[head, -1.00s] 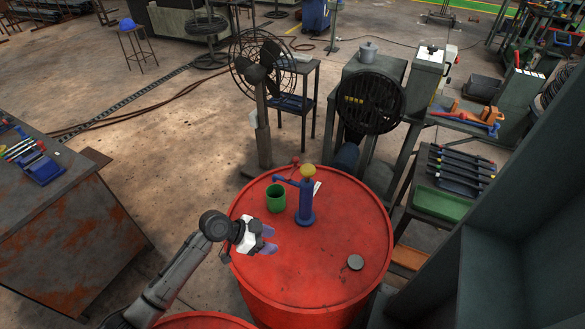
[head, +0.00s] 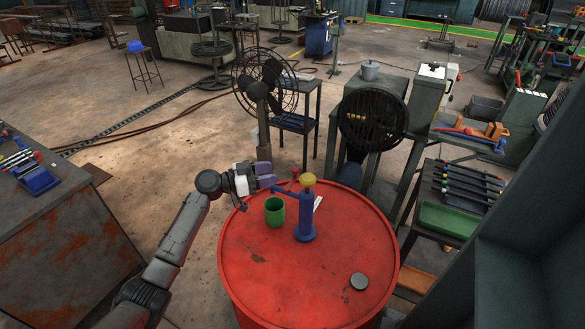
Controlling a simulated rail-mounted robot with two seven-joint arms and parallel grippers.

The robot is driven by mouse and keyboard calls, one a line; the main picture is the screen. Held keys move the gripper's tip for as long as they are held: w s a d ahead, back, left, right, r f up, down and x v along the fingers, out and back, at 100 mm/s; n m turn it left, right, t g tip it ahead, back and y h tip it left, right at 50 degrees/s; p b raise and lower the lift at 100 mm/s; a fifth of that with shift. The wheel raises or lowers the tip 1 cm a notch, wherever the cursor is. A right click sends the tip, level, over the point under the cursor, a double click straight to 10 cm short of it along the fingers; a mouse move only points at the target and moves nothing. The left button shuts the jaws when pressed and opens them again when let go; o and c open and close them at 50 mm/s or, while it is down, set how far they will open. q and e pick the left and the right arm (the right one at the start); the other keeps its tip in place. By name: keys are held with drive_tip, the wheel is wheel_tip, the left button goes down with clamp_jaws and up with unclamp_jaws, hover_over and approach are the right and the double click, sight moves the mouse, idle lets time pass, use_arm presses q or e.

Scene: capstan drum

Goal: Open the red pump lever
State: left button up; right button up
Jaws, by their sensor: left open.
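A blue hand pump (head: 305,220) with a yellow cap stands upright on the red drum (head: 320,265). A small red knob (head: 295,172), which looks like the end of the pump lever, shows behind and left of the cap. The rest of the lever is hard to make out. My left gripper (head: 271,175) is open and empty, just left of the red knob and above the drum's far left rim. Its fingers point right, toward the knob, with a small gap in the picture. My right gripper is not in view.
A green cup (head: 275,211) stands on the drum under the pump's spout, close below my left gripper. A dark round cap (head: 358,281) lies at the drum's front right. A fan (head: 265,85) stands behind the drum.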

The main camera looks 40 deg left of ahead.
use_arm(q)
drive_tip(key=x, duration=0.7)
drive_tip(key=shift+w+d+p, duration=0.3)
drive_tip(key=shift+p, duration=0.1)
drive_tip(key=shift+c, duration=0.3)
drive_tip(key=c, duration=0.9)
drive_tip(key=shift+o, duration=0.2)
